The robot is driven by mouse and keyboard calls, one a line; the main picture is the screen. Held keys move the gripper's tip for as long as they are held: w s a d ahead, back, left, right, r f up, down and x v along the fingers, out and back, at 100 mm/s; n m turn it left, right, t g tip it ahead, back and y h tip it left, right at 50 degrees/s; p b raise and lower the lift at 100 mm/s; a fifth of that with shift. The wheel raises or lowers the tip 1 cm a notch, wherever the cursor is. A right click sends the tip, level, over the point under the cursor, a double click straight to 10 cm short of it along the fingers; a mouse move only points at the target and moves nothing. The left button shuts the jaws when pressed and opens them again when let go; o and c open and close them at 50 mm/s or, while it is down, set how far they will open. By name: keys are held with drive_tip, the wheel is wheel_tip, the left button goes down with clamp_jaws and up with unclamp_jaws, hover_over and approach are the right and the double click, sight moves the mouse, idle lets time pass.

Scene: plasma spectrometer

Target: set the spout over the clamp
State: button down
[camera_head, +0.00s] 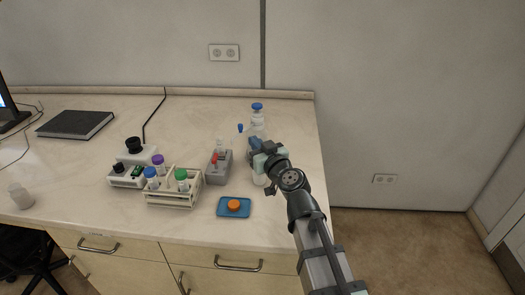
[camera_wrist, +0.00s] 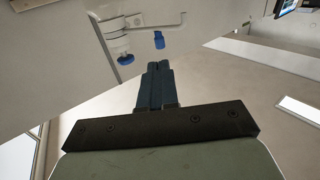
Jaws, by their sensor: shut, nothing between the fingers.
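A white bottle (camera_head: 258,122) with a blue cap (camera_head: 257,106) stands at the back right of the bench. Its blue-tipped spout (camera_head: 240,128) points left. The wrist view shows the bottle's cap (camera_wrist: 125,59) and the blue spout tip (camera_wrist: 158,40) on a thin arm. My gripper (camera_head: 253,142) is just in front of the bottle, its fingers shut and empty; they show together in the wrist view (camera_wrist: 157,68), apart from the spout tip. A grey block (camera_head: 217,170) with a red part and a clear vial stands to the left; I cannot tell if it is the clamp.
A white rack (camera_head: 174,200) with capped tubes, a white device (camera_head: 130,172) and a blue tray (camera_head: 221,208) with an orange disc lie left and front. A white container (camera_head: 259,179) is below my gripper. The bench's right edge is close by. A dark book (camera_head: 75,124) lies far left.

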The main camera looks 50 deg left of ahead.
sight(240, 128)
drive_tip(key=x, duration=0.7)
drive_tip(key=shift+a, duration=0.15)
drive_tip(key=shift+s+a, duration=0.15)
drive_tip(key=a, duration=0.1)
drive_tip(key=s+a, duration=0.1)
drive_tip(key=a, duration=0.1)
drive_tip(key=shift+s+a, duration=0.1)
drive_tip(key=shift+a, duration=0.05)
drive_tip(key=shift+s+a, duration=0.2)
drive_tip(key=shift+a, duration=1.65)
